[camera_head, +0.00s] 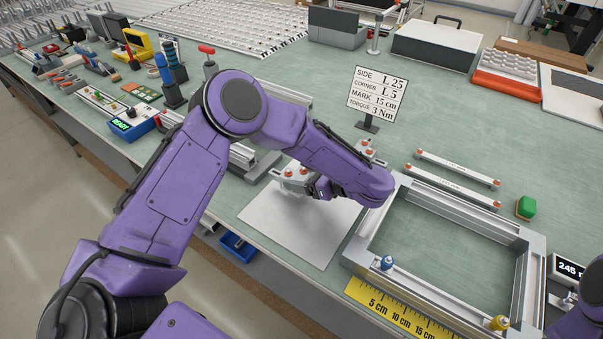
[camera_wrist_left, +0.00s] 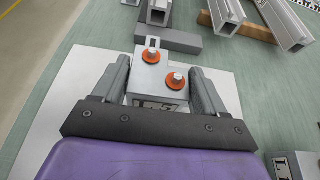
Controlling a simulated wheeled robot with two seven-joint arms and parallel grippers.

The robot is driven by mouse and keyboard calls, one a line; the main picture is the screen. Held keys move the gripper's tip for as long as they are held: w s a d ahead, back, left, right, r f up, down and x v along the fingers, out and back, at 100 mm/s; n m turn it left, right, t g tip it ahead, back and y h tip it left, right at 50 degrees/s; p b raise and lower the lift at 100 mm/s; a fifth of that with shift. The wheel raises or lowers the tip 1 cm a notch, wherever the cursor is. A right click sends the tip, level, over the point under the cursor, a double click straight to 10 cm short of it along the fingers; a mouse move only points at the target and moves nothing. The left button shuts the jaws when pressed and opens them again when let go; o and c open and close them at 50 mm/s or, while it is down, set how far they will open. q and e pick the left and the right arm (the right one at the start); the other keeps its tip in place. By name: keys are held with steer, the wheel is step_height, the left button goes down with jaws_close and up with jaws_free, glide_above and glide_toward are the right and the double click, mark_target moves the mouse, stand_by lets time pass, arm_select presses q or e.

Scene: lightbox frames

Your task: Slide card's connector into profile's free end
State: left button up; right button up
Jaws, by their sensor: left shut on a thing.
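My left gripper (camera_wrist_left: 155,90) is shut on a grey connector block (camera_wrist_left: 160,75) with two orange-ringed bolts. The lettering on its near face is too blurred to read surely. A narrow tongue points away from the gripper towards the open end of an aluminium profile (camera_wrist_left: 157,12), with a small gap between. The profile rests on a grey block (camera_wrist_left: 178,40). In the head view the connector (camera_head: 296,174) is above a white sheet (camera_head: 290,240), and my arm hides part of the profile. The card (camera_head: 378,94) reads side L 25, corner L 5, mark 15 cm, torque 3 Nm.
An aluminium frame (camera_head: 530,275) lies at right, with two loose bars (camera_head: 455,168) and a green block (camera_head: 526,207) behind. Another orange-bolted part (camera_head: 369,149) sits behind my forearm. A yellow ruler (camera_head: 400,311) lies in front. More profiles (camera_wrist_left: 285,20) lie at upper right.

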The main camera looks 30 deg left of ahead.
arm_select(q)
steer(key=shift+w+a+f, duration=0.1)
steer(key=shift+w, duration=0.05)
steer(key=shift+b, duration=0.4)
steer(key=shift+a, duration=0.25)
steer(key=shift+w+a, duration=0.15)
steer(key=shift+a, duration=2.3)
steer(key=shift+b, duration=0.4)
